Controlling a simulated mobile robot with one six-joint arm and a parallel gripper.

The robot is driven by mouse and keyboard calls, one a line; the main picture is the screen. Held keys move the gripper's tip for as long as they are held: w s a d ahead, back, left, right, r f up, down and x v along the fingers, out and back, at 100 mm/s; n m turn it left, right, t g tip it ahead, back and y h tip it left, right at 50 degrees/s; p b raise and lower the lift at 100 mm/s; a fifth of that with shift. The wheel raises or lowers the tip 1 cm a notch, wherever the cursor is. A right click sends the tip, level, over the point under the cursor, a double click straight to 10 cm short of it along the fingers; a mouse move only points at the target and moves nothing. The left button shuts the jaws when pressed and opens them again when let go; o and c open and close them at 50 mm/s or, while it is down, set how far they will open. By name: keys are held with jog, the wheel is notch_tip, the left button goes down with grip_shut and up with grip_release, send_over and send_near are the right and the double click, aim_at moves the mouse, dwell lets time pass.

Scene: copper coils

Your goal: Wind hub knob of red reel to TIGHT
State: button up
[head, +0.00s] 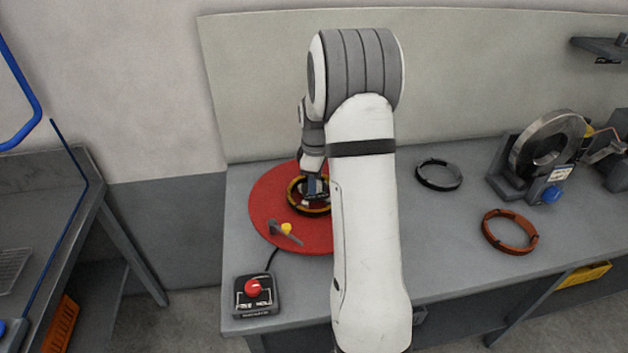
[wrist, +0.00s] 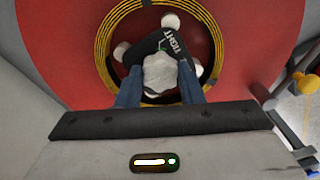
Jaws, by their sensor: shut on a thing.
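The red reel (head: 265,195) is a flat red disc lying on the grey bench, and it fills much of the wrist view (wrist: 60,45). A yellow-and-black coil (wrist: 104,45) lies around its hub. The pale grey hub knob (wrist: 160,72) sits at the centre, with a black plate (wrist: 172,45) marked TIGHT beside it and a small green mark near the knob's far edge. My gripper (wrist: 160,78) has its blue fingers on both sides of the knob, shut on it. In the head view my gripper (head: 314,186) is over the hub, and my arm hides the reel's right side.
A yellow knob with a grey lever (head: 286,229) stands at the reel's front edge. A black box with a red button (head: 253,288) is at the bench's front left. A black ring (head: 438,160), a copper-coloured ring (head: 488,222) and a machine with a metal ring (head: 516,150) are on the right.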

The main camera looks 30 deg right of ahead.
jog(key=shift+c, duration=0.7)
jog(key=shift+m, duration=0.3)
jog(key=m+b, duration=0.2)
jog(key=m, duration=0.2)
jog(key=shift+m, duration=0.3)
jog(key=m+b, duration=0.1)
jog(key=m, duration=0.5)
jog(key=shift+b, duration=0.35)
jog(key=m+b, duration=0.1)
jog(key=m, duration=0.4)
jog(key=shift+m, duration=0.4)
jog(key=m, duration=0.5)
jog(key=shift+w+m+b, duration=0.1)
jog(key=shift+m+b, duration=0.2)
jog(key=shift+m, duration=0.1)
jog(key=shift+r, duration=0.1)
